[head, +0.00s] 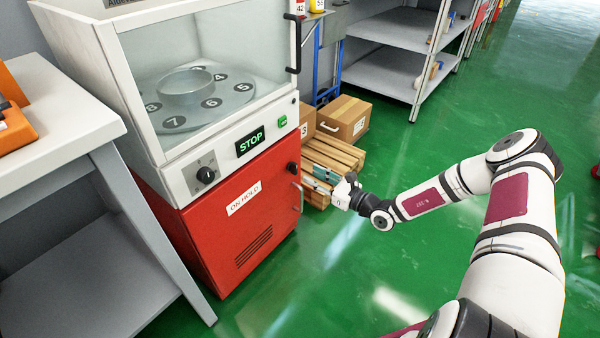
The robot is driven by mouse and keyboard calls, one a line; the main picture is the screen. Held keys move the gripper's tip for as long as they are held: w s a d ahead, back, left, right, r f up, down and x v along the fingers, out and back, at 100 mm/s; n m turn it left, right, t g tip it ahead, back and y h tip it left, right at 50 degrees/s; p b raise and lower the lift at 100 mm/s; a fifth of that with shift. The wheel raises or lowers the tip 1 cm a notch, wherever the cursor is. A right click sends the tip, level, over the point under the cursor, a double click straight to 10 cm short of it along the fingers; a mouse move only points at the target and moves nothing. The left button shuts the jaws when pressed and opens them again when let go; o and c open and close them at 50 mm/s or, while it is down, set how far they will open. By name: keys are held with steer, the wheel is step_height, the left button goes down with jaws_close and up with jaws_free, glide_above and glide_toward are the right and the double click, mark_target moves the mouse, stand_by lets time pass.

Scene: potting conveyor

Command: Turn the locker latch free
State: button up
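The red locker (225,225) has an "ON HOLD" label (243,198) on its front and forms the lower part of a machine. A dark round latch knob (292,168) sits at the upper right of the locker front. A thin pull handle (298,197) is just below it. My gripper (312,178) is to the right of the knob and handle, pointing left toward them. Its two fingers look spread apart, with nothing seen between them. It appears apart from the latch, though the exact gap in depth cannot be told.
Above the locker is a glazed chamber with a numbered turntable (210,112), a lit STOP display (250,142) and a black dial (206,175). Wooden pallets (335,152) and a cardboard box (344,119) stand behind my gripper. A grey table (75,125) is at left. Green floor is clear in front.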

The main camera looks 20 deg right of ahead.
mark_target(297, 167)
steer(key=shift+b+x, duration=0.95)
steer(key=shift+x, duration=2.15)
jaws_close()
